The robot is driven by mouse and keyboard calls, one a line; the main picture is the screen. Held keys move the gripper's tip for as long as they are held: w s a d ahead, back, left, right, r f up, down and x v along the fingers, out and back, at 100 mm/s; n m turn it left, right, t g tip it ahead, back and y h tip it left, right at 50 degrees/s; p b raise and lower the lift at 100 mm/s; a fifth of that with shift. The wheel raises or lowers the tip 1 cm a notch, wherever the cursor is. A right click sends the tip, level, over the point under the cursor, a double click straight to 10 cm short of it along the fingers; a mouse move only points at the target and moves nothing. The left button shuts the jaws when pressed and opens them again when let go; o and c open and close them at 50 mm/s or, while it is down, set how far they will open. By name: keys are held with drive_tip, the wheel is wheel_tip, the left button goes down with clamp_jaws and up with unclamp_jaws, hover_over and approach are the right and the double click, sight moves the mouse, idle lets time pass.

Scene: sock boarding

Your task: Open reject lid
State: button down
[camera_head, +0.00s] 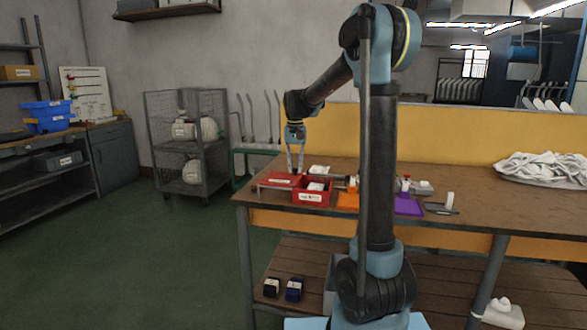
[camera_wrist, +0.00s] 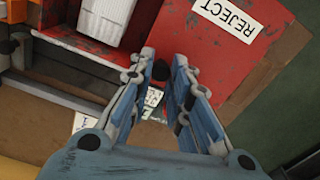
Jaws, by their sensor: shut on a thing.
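The red reject lid (camera_head: 279,181) is at the table's left end, left of the open red bin (camera_head: 313,196). In the wrist view the lid (camera_wrist: 205,50) has a white REJECT label and fills the upper right. The bin (camera_wrist: 80,43) is at upper left with a white item (camera_wrist: 104,20) inside. My gripper (camera_head: 296,170) points down over the lid's right side, near the bin. In the wrist view my gripper (camera_wrist: 161,73) is shut on a small dark knob at the lid's near edge. I cannot tell whether the lid touches the table.
An orange tray (camera_head: 348,201) and a purple tray (camera_head: 409,206) stand right of the bin. A pile of white cloth (camera_head: 541,169) lies at the table's far right. The wooden table's (camera_head: 470,215) left edge is close to the lid, with green floor beyond.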

drive_tip(key=c, duration=1.5)
unclamp_jaws()
drive_tip(key=shift+r, duration=0.1)
wheel_tip(320, 180, up, 12)
drive_tip(key=shift+f, duration=0.1)
